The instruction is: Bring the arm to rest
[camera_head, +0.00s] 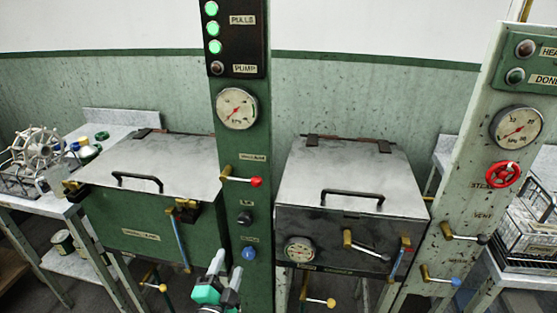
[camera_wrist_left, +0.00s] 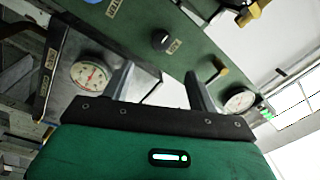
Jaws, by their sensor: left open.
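My left gripper (camera_head: 224,275) is in the head view at the bottom centre, in front of the green control post (camera_head: 257,165). Its two grey fingers stand apart with nothing between them. In the left wrist view the same open fingers (camera_wrist_left: 158,85) point toward the green post and its dark knob (camera_wrist_left: 160,40). The blue knob (camera_head: 249,253) on the post is just right of the fingers in the head view; I cannot tell whether they touch anything. My right gripper is in neither view.
A green basin (camera_head: 150,235) with its steel lid shut stands left of the post. A second lidded basin (camera_head: 350,225) stands right. A pale post with a red valve wheel (camera_head: 502,174) is at the right. A side table (camera_head: 60,205) holds a reel. Levers stick out from the posts.

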